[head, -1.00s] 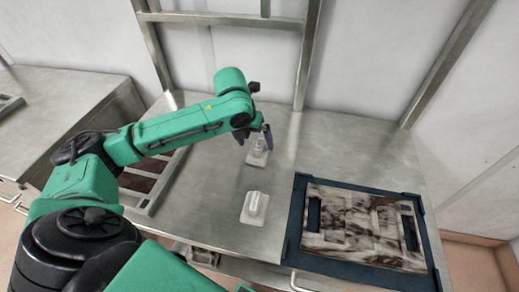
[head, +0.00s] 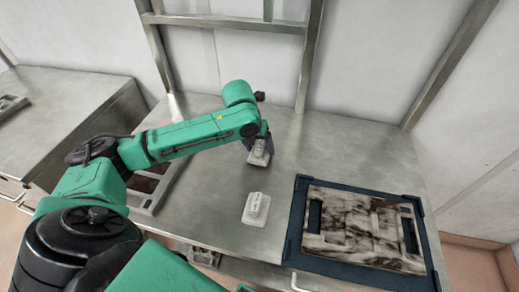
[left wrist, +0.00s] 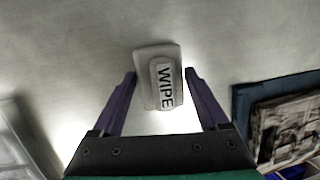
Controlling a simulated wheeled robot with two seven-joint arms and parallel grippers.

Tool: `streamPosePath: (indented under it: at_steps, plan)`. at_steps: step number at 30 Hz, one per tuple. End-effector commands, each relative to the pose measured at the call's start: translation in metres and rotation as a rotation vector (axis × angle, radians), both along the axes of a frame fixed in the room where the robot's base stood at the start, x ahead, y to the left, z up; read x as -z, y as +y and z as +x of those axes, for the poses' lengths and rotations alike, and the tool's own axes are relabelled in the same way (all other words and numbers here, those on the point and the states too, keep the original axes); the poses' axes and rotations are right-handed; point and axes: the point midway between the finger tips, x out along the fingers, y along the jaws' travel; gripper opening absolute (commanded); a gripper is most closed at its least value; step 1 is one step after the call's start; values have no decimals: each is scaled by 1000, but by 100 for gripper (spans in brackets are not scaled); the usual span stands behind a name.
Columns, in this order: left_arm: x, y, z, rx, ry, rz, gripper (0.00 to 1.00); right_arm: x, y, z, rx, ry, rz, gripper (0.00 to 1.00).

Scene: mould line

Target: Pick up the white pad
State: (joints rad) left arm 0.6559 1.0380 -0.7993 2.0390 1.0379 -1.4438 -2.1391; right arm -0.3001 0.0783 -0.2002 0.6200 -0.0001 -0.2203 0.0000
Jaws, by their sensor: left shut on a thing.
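A white pad (head: 258,157) is at my left gripper (head: 258,148), toward the back middle of the steel table. In the left wrist view the pad (left wrist: 160,80), marked WIPE, sits between the two purple fingers of the left gripper (left wrist: 160,75). The gripper is shut on it, and its base spans nearly from fingertip to fingertip. I cannot tell clearly whether the pad is clear of the table. A second, similar white block (head: 256,208) with dark lettering lies nearer on the table, apart from the gripper. My right gripper is not in view.
A dark blue tray (head: 293,236) with a stained, mottled mould plate (head: 350,232) lies at the right. A low metal frame (head: 152,203) lies left, partly under my arm. Metal posts (head: 308,60) stand behind the table.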

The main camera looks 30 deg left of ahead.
Motion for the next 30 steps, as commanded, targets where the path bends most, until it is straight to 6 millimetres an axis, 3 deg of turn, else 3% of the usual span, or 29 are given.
streamPosePath:
  at_steps: [5, 18, 24, 30]
  plan:
    - [-33, 0, 1, 0, -7, -1, 21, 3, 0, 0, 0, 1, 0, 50]
    - [-158, -1, 1, 0, -6, -2, 21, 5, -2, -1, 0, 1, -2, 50]
    - [-187, -1, 1, 0, -3, -1, 21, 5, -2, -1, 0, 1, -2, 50]
    - [-193, 0, 0, -1, -1, -1, 21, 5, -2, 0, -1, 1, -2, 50]
